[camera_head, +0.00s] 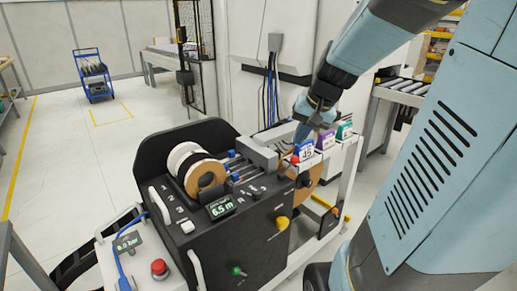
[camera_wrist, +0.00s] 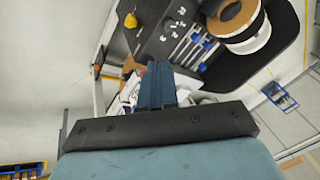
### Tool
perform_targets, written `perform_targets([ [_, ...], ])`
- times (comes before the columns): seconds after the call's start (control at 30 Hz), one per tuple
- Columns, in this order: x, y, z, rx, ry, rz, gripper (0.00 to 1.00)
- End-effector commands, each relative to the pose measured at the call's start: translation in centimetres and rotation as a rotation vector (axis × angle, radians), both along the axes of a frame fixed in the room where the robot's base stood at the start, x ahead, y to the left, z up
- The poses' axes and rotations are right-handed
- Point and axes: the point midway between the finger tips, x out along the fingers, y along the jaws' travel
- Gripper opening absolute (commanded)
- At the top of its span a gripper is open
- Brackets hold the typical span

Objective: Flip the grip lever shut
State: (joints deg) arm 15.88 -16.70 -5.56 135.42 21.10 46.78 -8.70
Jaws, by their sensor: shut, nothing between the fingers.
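The black edge-banding machine (camera_head: 240,235) stands in the middle of the head view, with a display reading 6.5 m on its sloped panel. I cannot tell for sure which part is the grip lever. A red knob (camera_head: 294,158) sits at the machine's right end, beside the grey block (camera_head: 256,153), close below my gripper (camera_head: 301,130). My gripper points down there; its fingertips are hard to make out. In the wrist view my gripper (camera_wrist: 157,64) is shut and empty, its blue fingers together. The machine's top with its rails (camera_wrist: 190,47) lies beyond them.
A white and tan roll (camera_head: 200,172) sits on the machine's left. A yellow knob (camera_head: 282,223) and a green knob (camera_head: 238,271) stick out in front. Open floor lies left.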

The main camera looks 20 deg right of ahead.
Motion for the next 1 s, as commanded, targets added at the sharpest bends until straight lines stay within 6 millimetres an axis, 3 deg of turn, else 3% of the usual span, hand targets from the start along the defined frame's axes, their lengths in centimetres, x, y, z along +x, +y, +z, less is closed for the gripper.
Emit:
perform_targets([
  [0.23, 4.1, -6.7, -4.4, 0.125, 0.043, -0.205, 0.0],
  [0.5, 6.2, -13.0, -8.7, 0.21, 0.061, -0.381, 0.0],
  [0.7, 6.5, -14.9, -10.0, 0.231, 0.063, -0.431, 0.0],
  [1.0, 6.5, -15.0, -10.1, 0.232, 0.064, -0.435, 0.0],
])
